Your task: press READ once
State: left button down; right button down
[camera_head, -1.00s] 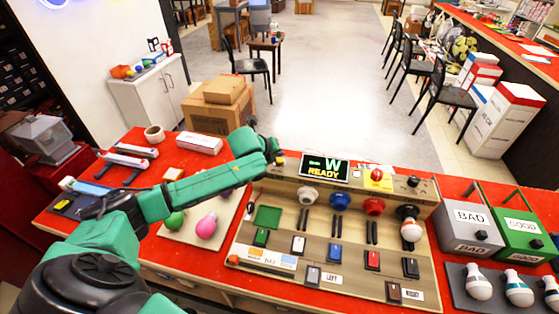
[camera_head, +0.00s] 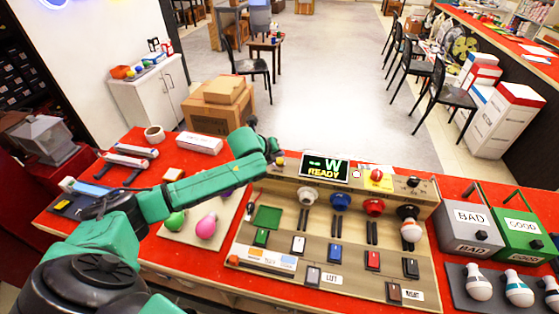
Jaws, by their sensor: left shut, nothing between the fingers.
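The wooden test panel (camera_head: 275,262) lies on the red table. Its display (camera_head: 324,170) shows a dash-like mark, a W and READY. A red button (camera_head: 376,174) sits on a yellow plate to the right of the display. Its lettering is too small to read, so I cannot tell if it is READ. My left gripper (camera_head: 273,155) is shut and empty at the panel's back left corner, left of the display and apart from the red button. A small yellow knob shows beside it. My right gripper is not in view.
BAD (camera_head: 470,228) and GOOD (camera_head: 521,236) boxes stand further right, with several bulbs in front. A pink bulb (camera_head: 206,227) lies to the left. A white box (camera_head: 200,143) is behind my left arm.

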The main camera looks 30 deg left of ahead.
aim_at(278, 163)
pick_arm(q)
jog(key=shift+f, duration=0.1)
dwell(0.4)
jog(key=shift+f, duration=0.3)
jog(key=shift+f, duration=0.5)
dwell(0.7)
jog(key=shift+r+p, duration=0.9)
jog(key=shift+p, duration=0.1)
notch_tip(278, 163, up, 5)
jog(key=p, duration=0.5)
jog(key=shift+r+p, duration=0.15)
jog(key=shift+p, duration=0.25)
